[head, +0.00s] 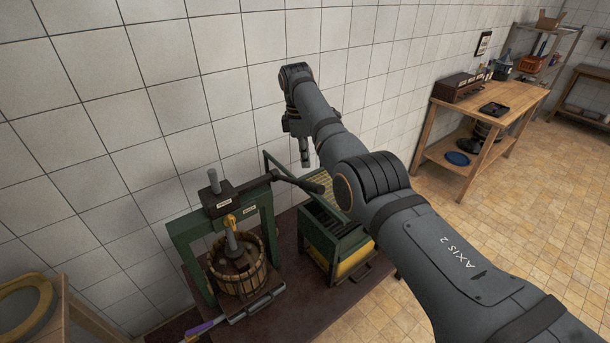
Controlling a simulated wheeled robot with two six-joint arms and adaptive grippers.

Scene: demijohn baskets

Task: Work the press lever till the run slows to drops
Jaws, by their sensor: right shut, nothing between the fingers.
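The press has a green frame (184,240) and a slatted wooden basket (238,278) under a grey screw (232,243). Its dark press lever (300,183) sticks out to the right from the black head on top, with a thicker grip at its end. My right gripper (305,162) is shut and empty, fingers pointing down, above and behind the lever's grip end and apart from it in the picture. A metal tray or lip (262,305) shows at the basket's foot. I cannot make out any run or drops there. My left gripper is out of view.
A green box with a yellow lower front (352,263) stands right of the press on the dark bench (300,312). My right arm hides part of it. The tiled wall is close behind. A wooden table (480,115) with items stands farther right, with open floor before it.

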